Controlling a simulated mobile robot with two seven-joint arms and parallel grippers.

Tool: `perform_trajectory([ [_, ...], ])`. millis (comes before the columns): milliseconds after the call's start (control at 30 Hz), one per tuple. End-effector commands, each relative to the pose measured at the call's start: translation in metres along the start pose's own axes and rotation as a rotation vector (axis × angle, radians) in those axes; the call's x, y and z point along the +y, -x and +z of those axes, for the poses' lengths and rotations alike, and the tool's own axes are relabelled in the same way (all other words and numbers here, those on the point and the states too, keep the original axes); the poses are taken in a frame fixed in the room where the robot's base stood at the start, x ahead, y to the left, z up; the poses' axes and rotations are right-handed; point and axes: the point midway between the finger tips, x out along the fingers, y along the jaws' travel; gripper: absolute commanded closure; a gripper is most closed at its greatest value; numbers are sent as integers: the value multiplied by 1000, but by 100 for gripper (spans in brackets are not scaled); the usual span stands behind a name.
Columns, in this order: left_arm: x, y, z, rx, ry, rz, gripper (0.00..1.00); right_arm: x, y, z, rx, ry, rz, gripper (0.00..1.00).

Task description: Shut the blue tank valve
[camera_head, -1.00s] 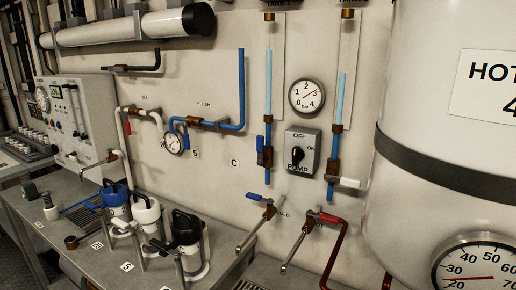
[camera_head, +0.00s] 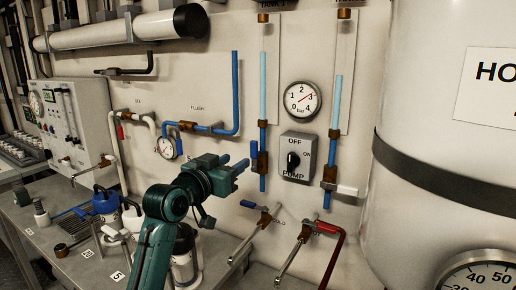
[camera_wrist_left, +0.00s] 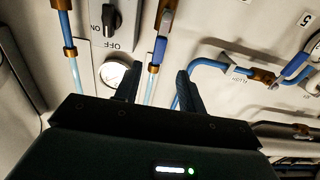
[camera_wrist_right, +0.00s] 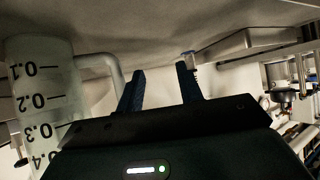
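The blue tank valve (camera_head: 262,165) is a brass body on the left vertical pipe under a tank sight tube. Its blue handle (camera_head: 254,153) stands upright, in line with the pipe. My left gripper (camera_head: 243,167) is open just left of and in front of this valve. In the left wrist view the handle (camera_wrist_left: 160,48) shows beyond the gap between the open fingers (camera_wrist_left: 158,86), apart from them. My right gripper (camera_wrist_right: 160,84) is open and empty; it is outside the head view.
The pump switch (camera_head: 297,156) and a white-handled valve (camera_head: 345,190) are right of the blue valve. Blue and red-handled taps (camera_head: 325,227) stick out below. The large white tank (camera_head: 440,170) fills the right side. Bottles stand on the bench (camera_head: 60,245).

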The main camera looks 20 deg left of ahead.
Motion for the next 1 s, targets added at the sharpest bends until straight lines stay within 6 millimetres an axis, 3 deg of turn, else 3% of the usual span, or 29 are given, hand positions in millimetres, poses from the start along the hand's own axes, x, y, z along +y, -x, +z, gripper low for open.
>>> perform_trajectory([
  [300, 1, -64, -2, -1, 2, 2, 60, 2, 8, 8, -43, -14, 14, 64],
  [500, 1, -96, -1, -2, 1, 1, 60, 2, 10, 8, -53, -22, 19, 64],
  [700, 1, -113, 0, -1, 0, 0, 60, 4, 9, 7, -54, -22, 22, 64],
  [1000, 1, -117, 1, -1, 0, 0, 60, 6, 6, 5, -51, -19, 25, 64],
])
